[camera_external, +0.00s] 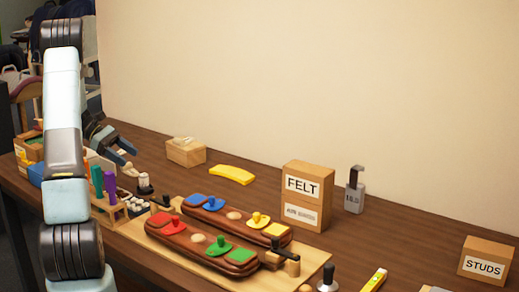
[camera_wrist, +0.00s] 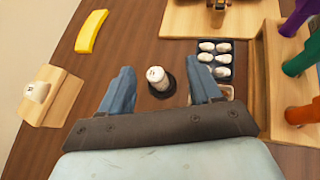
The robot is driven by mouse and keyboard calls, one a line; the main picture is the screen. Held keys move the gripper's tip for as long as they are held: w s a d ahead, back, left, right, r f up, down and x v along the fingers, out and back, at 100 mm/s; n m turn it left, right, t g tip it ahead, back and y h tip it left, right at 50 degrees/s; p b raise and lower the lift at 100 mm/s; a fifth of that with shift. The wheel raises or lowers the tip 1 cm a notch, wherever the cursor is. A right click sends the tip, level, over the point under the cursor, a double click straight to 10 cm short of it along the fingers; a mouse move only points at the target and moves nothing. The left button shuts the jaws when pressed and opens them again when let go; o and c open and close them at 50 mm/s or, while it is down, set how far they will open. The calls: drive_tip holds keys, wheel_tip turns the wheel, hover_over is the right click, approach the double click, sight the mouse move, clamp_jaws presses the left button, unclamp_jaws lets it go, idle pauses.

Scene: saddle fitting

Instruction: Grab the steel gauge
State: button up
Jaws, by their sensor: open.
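A grey metal block with a dark hooked top and a small number label, which looks like the steel gauge (camera_external: 354,196), stands upright at the back right of the bench, just right of the FELT box. It does not show in the wrist view. My gripper (camera_external: 124,150) is at the left of the bench, far from it. In the wrist view my gripper (camera_wrist: 160,92) is open and empty. A small white-capped piece on a dark round base (camera_wrist: 158,82) shows between the fingers, on the bench; I cannot tell that they touch it.
The FELT box (camera_external: 307,168) stands left of the gauge. A board (camera_external: 310,262) bears two brown saddle-like forms with coloured pieces. A yellow curved piece (camera_external: 232,174) and a small wooden block (camera_external: 186,154) lie at the back. A STUDS box (camera_external: 484,250) is far right.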

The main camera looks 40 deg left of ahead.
sight(150, 188)
drive_tip(key=a+f, duration=0.1)
drive_tip(key=a+f+n+t, duration=0.1)
drive_tip(key=a, duration=0.1)
drive_tip(key=s+a+f+n, duration=0.1)
drive_tip(key=a, duration=0.1)
drive_tip(key=shift+f+h, duration=0.4)
drive_tip(key=shift+s+a+f+t, duration=0.1)
drive_tip(key=shift+a+f+t, duration=0.1)
drive_tip(key=shift+a+t, duration=0.1)
drive_tip(key=shift+d+f, duration=0.15)
drive_tip(key=x, duration=1.3)
drive_tip(key=shift+w+d, duration=0.2)
clamp_jaws()
